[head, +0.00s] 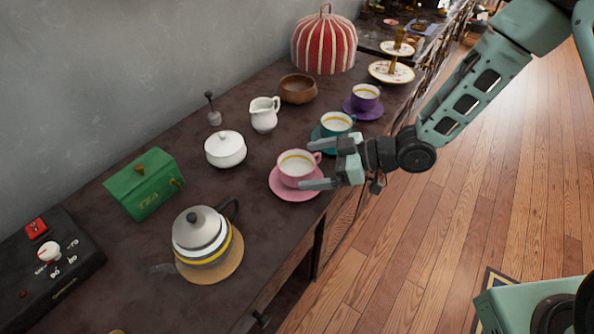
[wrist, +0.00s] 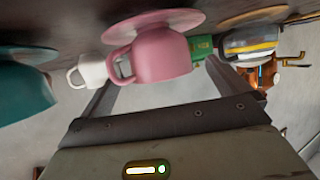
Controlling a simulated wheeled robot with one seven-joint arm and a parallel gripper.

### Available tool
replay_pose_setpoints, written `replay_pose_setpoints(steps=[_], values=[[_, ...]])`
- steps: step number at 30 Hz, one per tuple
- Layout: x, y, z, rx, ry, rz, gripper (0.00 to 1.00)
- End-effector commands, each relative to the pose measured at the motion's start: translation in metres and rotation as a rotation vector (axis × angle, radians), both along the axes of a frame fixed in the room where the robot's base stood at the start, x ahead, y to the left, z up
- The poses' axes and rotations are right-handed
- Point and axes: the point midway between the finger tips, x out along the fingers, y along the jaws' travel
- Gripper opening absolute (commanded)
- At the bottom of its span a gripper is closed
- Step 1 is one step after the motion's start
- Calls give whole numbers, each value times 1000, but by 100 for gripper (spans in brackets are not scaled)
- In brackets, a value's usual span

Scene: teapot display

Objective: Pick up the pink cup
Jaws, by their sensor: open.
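The pink cup (head: 297,167) stands upright on its pink saucer (head: 293,194) near the counter's front edge in the head view. Its handle points right, toward my gripper. My gripper (head: 312,165) is open, with its fingers reaching left at the cup's handle side. In the wrist view, which is turned over, the pink cup (wrist: 162,55) is ahead between the two fingers (wrist: 160,78), its handle to the left. I cannot tell if either finger touches the cup. The pink saucer also shows there (wrist: 150,22).
A teal cup (head: 336,123) on its saucer stands just behind my gripper, with a purple cup (head: 365,96) beyond. A white sugar bowl (head: 225,149), a creamer (head: 264,114), a green tea box (head: 145,183) and a kettle (head: 201,240) stand to the left. Open floor lies right.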

Motion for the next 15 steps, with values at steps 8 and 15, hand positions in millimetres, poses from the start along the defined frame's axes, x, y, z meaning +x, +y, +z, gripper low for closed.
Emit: replay_pose_setpoints(steps=[8,15], values=[[7,36,-16,1,1,5,100],[9,42,-19,0,-1,1,100]])
